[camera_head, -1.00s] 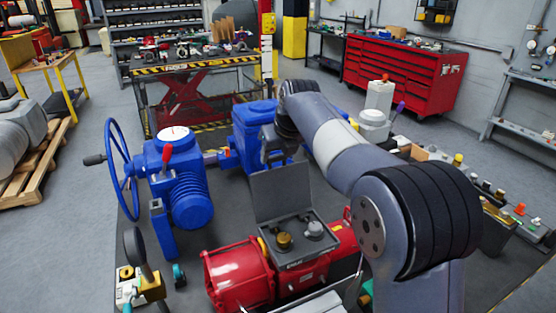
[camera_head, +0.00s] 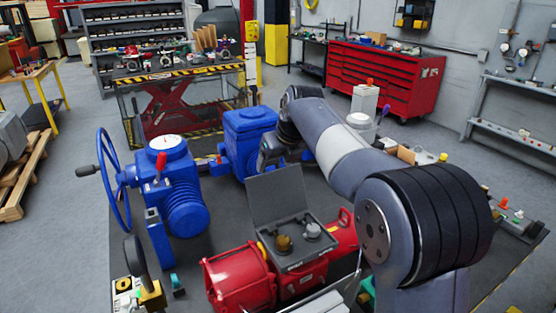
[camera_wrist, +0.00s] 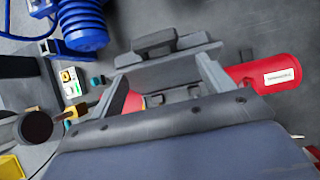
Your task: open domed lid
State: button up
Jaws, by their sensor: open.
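A grey box (camera_head: 302,262) sits on the red actuator (camera_head: 240,278). Its grey lid (camera_head: 280,202) stands raised at the back, and I see its flat-looking inner side. A brass knob and a grey knob show inside the box. My gripper (camera_head: 267,160) is behind and above the lid's upper left edge, open, its tips partly hidden. I cannot tell whether it touches the lid. In the wrist view a large blue-grey surface fills the bottom, and a grey frame lies beyond it. A red cylinder with a white label (camera_wrist: 283,75) shows at the right.
A blue valve actuator (camera_head: 172,190) with a handwheel (camera_head: 112,182) stands left of the box. Another blue housing (camera_head: 248,140) is close behind my gripper. A small gauge-like device (camera_head: 135,255) stands at the front left. Shelves and a red tool cabinet (camera_head: 385,80) are farther back.

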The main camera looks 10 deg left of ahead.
jog(key=v, duration=1.1)
jog(key=shift+b, duration=0.45)
jog(key=shift+f, duration=0.15)
